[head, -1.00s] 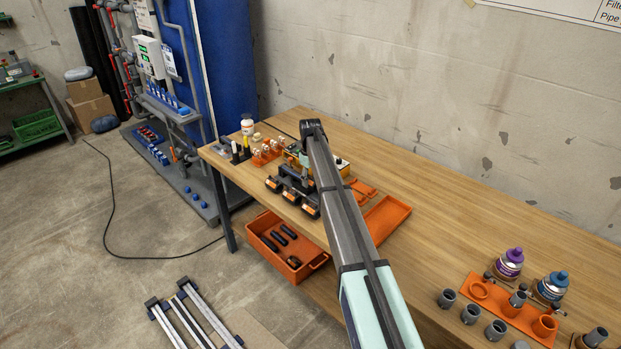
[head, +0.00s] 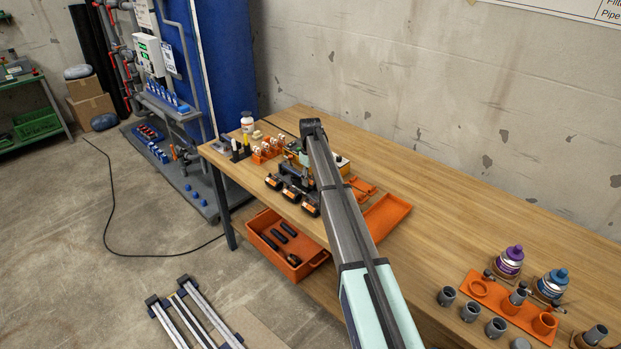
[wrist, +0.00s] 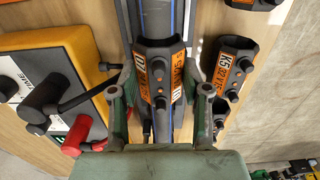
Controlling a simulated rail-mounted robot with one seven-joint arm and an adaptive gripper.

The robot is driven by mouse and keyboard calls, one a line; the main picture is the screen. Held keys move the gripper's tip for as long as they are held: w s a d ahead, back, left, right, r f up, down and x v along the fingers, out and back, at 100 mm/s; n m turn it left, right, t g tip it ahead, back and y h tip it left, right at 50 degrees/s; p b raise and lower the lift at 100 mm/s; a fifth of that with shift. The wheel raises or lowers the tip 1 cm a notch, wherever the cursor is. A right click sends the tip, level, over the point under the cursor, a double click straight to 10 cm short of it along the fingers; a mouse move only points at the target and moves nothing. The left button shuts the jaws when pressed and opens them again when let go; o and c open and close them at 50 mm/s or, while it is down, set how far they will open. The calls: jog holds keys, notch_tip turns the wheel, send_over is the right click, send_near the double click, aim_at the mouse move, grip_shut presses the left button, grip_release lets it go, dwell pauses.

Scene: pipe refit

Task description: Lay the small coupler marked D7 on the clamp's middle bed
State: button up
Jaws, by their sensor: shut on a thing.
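My gripper (wrist: 160,107) is shut on a small black coupler (wrist: 150,52) with an orange label, in the wrist view. The coupler sits between the two green fingers. Its white tag starts with D; the second character is hard to read. A grey and blue striped length (wrist: 157,14) shows beyond the coupler, in line with it. I cannot tell whether the coupler touches anything beneath. The clamp's middle bed cannot be made out clearly. In the head view my arm partly covers the gripper and the dark fixture (head: 290,170) around it.
A coupler marked K5 (wrist: 232,72) lies close to the right finger. A yellow control box (wrist: 45,75) with black and red levers is close on the left. More orange-labelled couplers (head: 291,193) line the bench's front edge. An orange tray (head: 388,217) lies right of the arm.

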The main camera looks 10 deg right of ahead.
dwell(0.3)
jog(key=o, duration=1.3)
jog(key=shift+o, duration=0.2)
jog(key=shift+r+p, duration=1.65)
jog(key=shift+r, duration=2.05)
jog(key=shift+r, duration=0.1)
